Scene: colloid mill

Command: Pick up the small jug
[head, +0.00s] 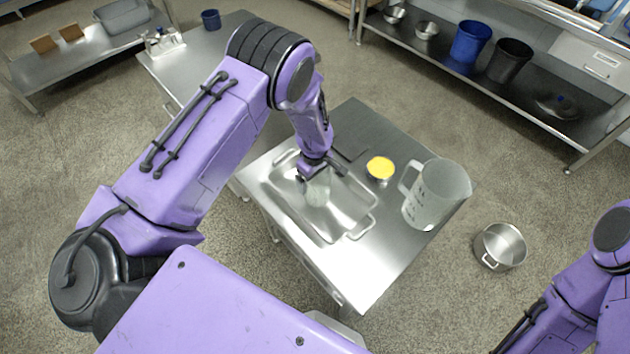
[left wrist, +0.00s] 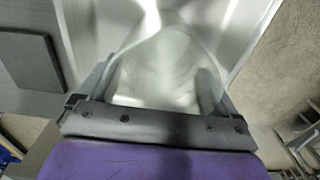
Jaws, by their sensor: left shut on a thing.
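The small jug (head: 318,192) is translucent and stands in or just above the shiny metal tray (head: 345,229) on the steel table; I cannot tell whether it touches the tray's bottom. My left gripper (head: 315,174) comes down over it from above and is shut on it, hiding its upper part. In the left wrist view the small jug (left wrist: 168,62) fills the space between the two fingers of the left gripper (left wrist: 160,88). My right arm shows at the right edge of the head view, but its gripper is out of the picture.
A large translucent jug (head: 437,195) stands right of the tray, with a small metal bowl of yellow stuff (head: 380,168) between them. A dark flat plate (head: 348,146) lies behind the tray. A metal pot (head: 500,247) is on the floor. The table's front right is clear.

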